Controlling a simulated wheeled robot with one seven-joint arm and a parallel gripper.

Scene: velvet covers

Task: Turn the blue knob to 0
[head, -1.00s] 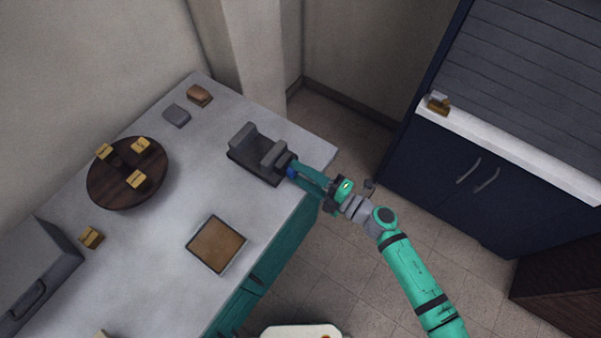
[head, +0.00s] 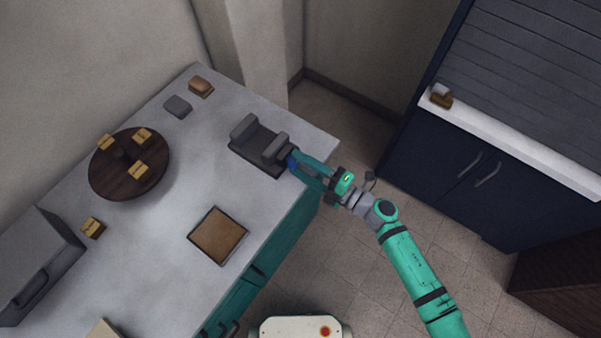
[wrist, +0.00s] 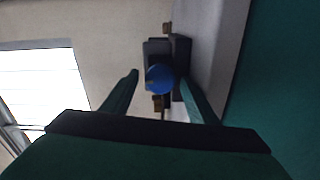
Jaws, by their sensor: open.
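The blue knob (head: 292,163) is on the right end of a dark grey device (head: 250,157) with two raised blocks, at the counter's right edge. In the wrist view the knob (wrist: 160,79) shows face-on, round, with a small yellowish mark at its left side. My gripper (head: 298,164) reaches it from the right. It is open, with one finger on either side of the knob in the wrist view (wrist: 158,77). I cannot tell whether the fingers touch it. Any numbers around the knob are too small to read.
On the counter (head: 190,185) are a round dark wooden tray (head: 108,185) with several small tan blocks, a square brown-topped board (head: 218,236) and a grey box (head: 45,250). A dark blue cabinet (head: 430,160) stands across the floor at the right.

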